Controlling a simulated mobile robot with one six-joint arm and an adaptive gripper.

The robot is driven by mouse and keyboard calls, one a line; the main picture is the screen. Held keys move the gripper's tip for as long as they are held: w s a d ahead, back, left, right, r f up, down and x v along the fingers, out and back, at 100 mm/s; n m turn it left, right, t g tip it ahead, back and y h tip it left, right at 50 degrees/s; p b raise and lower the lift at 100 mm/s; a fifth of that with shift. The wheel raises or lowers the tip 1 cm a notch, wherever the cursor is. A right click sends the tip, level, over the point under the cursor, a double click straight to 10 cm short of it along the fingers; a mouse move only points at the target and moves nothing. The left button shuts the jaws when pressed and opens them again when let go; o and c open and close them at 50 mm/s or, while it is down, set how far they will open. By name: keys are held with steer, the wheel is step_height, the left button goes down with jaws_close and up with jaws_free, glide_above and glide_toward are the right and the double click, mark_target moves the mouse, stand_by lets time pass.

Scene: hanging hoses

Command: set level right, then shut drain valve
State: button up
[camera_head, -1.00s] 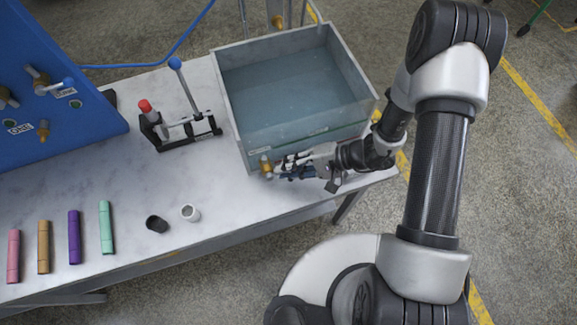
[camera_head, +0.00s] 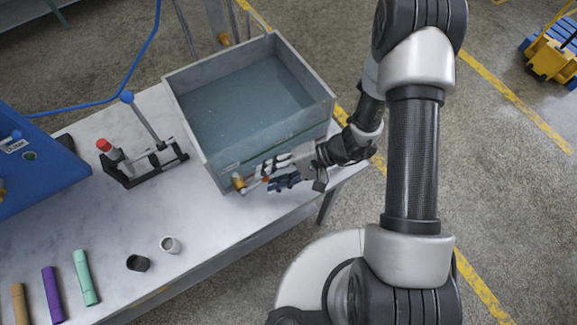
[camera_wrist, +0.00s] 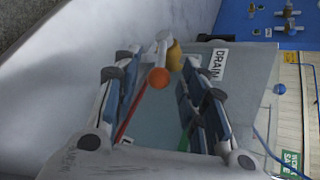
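The grey open tank (camera_head: 185,120) holds bluish water and stands on the bench. The brass drain valve (camera_head: 238,183) sits low on its near side, close to the left corner. In the wrist view the brass valve body (camera_wrist: 175,55) shows beside a DRAIN label (camera_wrist: 219,65). My gripper (camera_head: 268,175) is at the valve from the right. Its fingers are apart, one on each side of the orange ball, with gaps visible in the wrist view. I cannot make out a level mark.
A black stand (camera_head: 130,180) with a red-capped part and blue-knobbed lever is left of the tank. A blue panel (camera_head: 35,165) and blue hose (camera_head: 145,50) are at left.

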steer(key=v, duration=0.8)
steer(key=shift+d, duration=0.3)
steer(key=shift+o, duration=0.2)
steer(key=shift+r, duration=0.15)
